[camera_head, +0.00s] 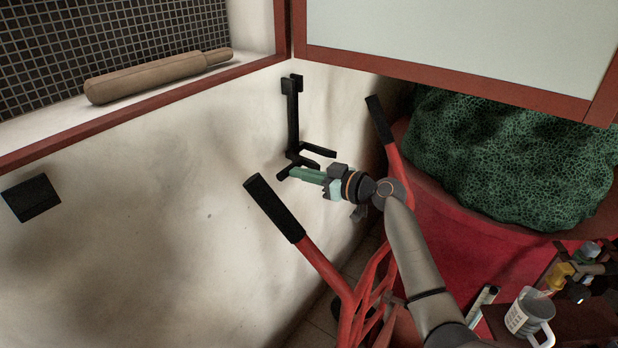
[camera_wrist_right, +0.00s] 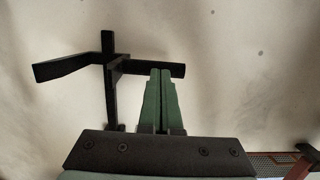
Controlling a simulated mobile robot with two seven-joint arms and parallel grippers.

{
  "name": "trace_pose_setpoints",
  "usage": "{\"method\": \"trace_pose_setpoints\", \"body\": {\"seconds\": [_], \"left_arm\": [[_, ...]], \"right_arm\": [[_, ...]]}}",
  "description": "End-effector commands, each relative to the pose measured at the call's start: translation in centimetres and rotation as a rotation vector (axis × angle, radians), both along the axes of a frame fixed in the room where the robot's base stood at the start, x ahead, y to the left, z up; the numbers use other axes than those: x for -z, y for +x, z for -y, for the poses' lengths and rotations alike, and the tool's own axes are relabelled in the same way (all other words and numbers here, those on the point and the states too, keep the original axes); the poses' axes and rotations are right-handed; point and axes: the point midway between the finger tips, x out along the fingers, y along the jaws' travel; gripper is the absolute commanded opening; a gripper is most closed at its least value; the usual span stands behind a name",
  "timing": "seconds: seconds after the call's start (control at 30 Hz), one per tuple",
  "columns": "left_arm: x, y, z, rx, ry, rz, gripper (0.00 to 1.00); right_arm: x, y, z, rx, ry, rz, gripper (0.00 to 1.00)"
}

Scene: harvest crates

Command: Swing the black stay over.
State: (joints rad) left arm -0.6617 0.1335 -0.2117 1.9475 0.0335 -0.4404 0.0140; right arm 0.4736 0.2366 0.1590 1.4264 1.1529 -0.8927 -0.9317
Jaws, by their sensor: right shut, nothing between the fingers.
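The black stay (camera_head: 293,118) is on the pale wall below the window corner. It has an upright bar with a forked top and dark prongs at its foot. It also shows in the right wrist view (camera_wrist_right: 110,85), with prongs reaching left and right. My right gripper (camera_head: 292,172) is at the foot of the stay, its green fingers pointing left. In the right wrist view its fingers (camera_wrist_right: 161,75) are shut together and empty, and their tips overlap the right-hand prong. I cannot tell whether they touch it. My left gripper is not in view.
A black block (camera_head: 31,197) is on the wall at left. A rolling pin (camera_head: 158,76) lies on the window ledge. Red handles with black grips (camera_head: 274,207) rise near my right arm. A red tub (camera_head: 440,195) with green netting and a mug (camera_head: 530,318) are at right.

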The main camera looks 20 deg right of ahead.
Motion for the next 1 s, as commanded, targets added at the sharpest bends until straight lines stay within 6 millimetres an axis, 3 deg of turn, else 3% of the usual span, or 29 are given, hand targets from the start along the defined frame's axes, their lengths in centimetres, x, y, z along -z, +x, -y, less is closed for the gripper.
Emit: {"method": "trace_pose_setpoints", "body": {"seconds": [0.37,0.8,1.0], "left_arm": [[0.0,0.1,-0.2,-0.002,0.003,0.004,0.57],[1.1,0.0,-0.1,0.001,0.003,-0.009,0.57],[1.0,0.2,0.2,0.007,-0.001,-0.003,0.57]], "right_arm": [[-0.1,-0.9,0.5,0.001,-0.003,0.002,0.00],[-1.5,-8.4,4.9,0.001,-0.004,0.001,0.00],[-2.0,-10.4,6.1,0.002,-0.002,0.000,0.00]]}}
